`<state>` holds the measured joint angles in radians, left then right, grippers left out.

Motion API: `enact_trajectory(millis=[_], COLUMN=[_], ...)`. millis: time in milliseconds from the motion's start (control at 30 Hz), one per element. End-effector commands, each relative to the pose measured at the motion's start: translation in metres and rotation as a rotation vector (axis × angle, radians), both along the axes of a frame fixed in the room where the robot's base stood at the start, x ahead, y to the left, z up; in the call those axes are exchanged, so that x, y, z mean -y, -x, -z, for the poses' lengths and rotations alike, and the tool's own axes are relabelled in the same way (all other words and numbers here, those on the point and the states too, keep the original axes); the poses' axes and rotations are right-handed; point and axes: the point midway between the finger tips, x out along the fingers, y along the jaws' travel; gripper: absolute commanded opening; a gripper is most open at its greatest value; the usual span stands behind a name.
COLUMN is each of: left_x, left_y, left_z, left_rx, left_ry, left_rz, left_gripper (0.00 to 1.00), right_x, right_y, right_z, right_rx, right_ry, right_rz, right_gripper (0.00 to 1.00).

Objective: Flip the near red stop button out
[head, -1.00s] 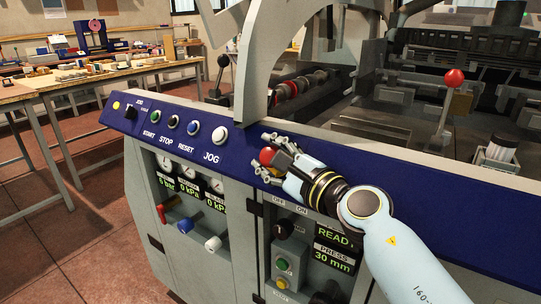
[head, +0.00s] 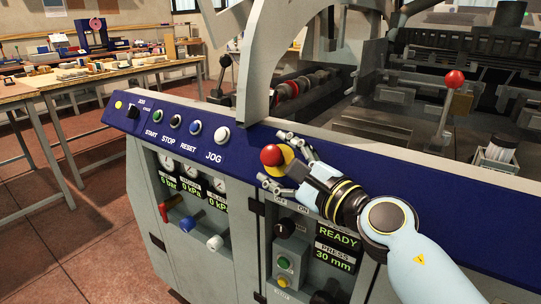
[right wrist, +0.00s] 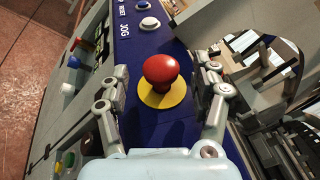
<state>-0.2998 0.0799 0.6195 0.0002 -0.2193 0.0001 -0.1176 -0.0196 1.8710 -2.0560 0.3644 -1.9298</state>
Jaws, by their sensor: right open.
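The near red stop button (head: 271,155) is a red mushroom head on a yellow disc, set in the blue sloped panel to the right of the JOG button. In the right wrist view the red button (right wrist: 160,70) stands between my fingers, a little ahead of them. My right gripper (head: 285,160) is open, its fingers spread to either side of the button. It also shows in the right wrist view (right wrist: 163,97), with a gap between each finger and the button. My left gripper is not in view.
A white JOG button (head: 222,134) and smaller buttons line the blue panel (head: 400,180) to the left. Below are gauges, coloured knobs and a READY display (head: 338,235). A grey curved machine frame (head: 258,70) rises behind the panel. A red-knobbed lever (head: 454,79) stands further back.

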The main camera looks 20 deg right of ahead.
Motion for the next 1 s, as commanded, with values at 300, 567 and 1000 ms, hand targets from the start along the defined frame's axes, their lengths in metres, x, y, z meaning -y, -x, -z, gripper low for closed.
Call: enact_trajectory(millis=[300, 567, 1000], left_x=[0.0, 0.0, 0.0], left_y=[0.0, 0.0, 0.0], left_z=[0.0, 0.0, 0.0], left_rx=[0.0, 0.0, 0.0], left_ry=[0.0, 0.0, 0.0], left_rz=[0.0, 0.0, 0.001], left_gripper=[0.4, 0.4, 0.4], right_x=[0.021, 0.027, 0.027], right_y=[0.065, 0.083, 0.083], right_z=[0.001, 0.0, 0.0], right_rx=[-0.003, -0.001, 0.0], right_ry=[0.003, -0.001, -0.001], right_rz=[-0.002, -0.001, 0.0], right_gripper=[0.64, 0.64, 0.64])
